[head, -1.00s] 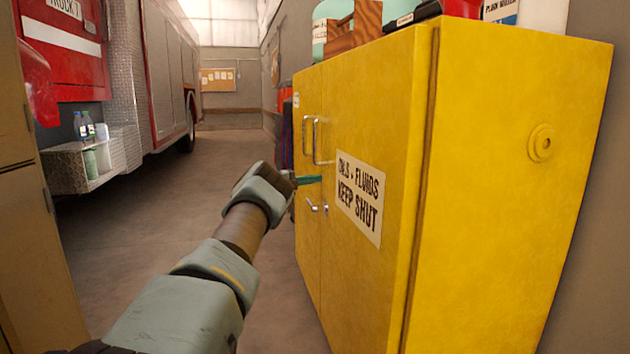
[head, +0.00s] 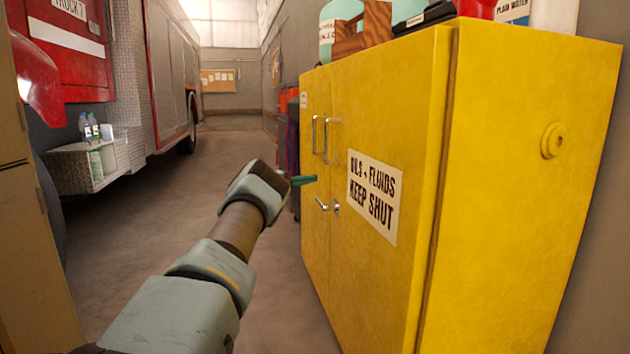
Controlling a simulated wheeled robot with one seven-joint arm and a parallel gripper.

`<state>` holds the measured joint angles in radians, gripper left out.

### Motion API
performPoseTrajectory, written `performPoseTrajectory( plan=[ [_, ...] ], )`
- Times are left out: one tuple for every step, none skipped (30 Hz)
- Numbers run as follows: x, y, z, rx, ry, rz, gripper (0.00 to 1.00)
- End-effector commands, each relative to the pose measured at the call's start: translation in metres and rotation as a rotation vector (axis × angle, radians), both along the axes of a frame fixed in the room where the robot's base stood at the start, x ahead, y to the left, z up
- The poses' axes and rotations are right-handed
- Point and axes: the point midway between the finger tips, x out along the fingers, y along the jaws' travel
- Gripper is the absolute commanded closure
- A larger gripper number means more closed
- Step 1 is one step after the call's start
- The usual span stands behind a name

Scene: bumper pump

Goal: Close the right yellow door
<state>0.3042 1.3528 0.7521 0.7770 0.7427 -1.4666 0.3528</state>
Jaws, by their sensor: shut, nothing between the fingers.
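The yellow cabinet (head: 530,240) stands on the right with two doors on its front. The right yellow door (head: 385,280) carries the sign "OILS + FLUIDS KEEP SHUT" and looks flush with the left door (head: 316,240). Their upright handles are side by side, with small latch levers below. A dark seam runs along the right door's near edge. My gripper (head: 305,181) is shut and empty, its teal fingers pointing right in front of the left door. The fingers look apart from the right door; whether they touch the left door I cannot tell.
A wooden carrier (head: 363,32) and several containers stand on the cabinet. A red truck (head: 165,80) stands at the left, with a metal step box (head: 82,165) holding bottles. The floor (head: 230,150) between truck and cabinet is clear. A tan cabinet stands at the left edge.

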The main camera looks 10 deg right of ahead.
Motion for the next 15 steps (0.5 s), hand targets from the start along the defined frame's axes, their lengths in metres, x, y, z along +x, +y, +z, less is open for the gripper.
performPoseTrajectory(
  plan=[
    [0.0,0.008,0.001,0.0,0.001,0.003,1.0],
    [-0.001,0.013,0.001,0.0,0.001,0.002,1.0],
    [-0.001,0.019,0.001,0.0,0.001,0.003,1.0],
    [-0.001,0.024,0.001,0.0,0.001,0.004,1.0],
    [-0.002,0.029,0.001,-0.001,0.002,0.004,1.0],
    [-0.002,0.035,0.001,-0.001,0.002,0.004,1.0],
    [-0.003,0.04,0.001,0.0,0.001,0.004,1.0],
    [-0.003,0.046,0.001,0.001,0.001,0.004,1.0],
    [-0.004,0.052,0.001,0.001,0.001,0.003,1.0],
    [-0.004,0.057,0.001,0.001,0.0,0.004,1.0],
    [-0.005,0.062,0.0,0.001,0.001,0.004,1.0],
    [-0.005,0.067,0.0,0.001,0.0,0.004,1.0],
    [-0.006,0.071,0.0,0.0,0.0,0.003,1.0],
    [-0.006,0.074,0.0,0.0,0.0,0.003,1.0],
    [-0.006,0.077,0.0,0.0,0.0,0.003,1.0]
  ],
)
